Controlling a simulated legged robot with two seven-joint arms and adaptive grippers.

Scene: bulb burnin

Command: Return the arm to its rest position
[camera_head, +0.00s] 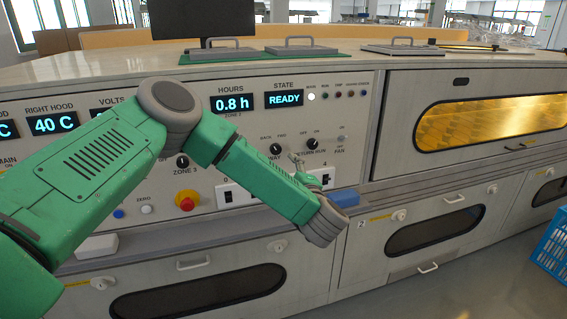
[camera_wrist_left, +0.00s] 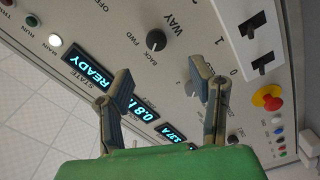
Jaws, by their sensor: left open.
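My left arm comes in from the left of the head view and bends down across the front of the control panel (camera_head: 350,120). My left gripper (camera_head: 299,163) is partly hidden behind its own wrist and is close to the panel, by the lower knobs and switches. In the left wrist view the two fingers of the gripper (camera_wrist_left: 162,82) are spread apart with nothing between them. The panel face shows beyond them, with the WAY knob (camera_wrist_left: 156,40) and the READY display (camera_wrist_left: 86,67). Contact with the panel cannot be told. My right gripper is not seen.
A red emergency button (camera_head: 187,203) sticks out at the lower left of the panel, near my arm. A blue crate (camera_head: 552,245) stands at far right. Handled lids (camera_head: 302,50) lie on top.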

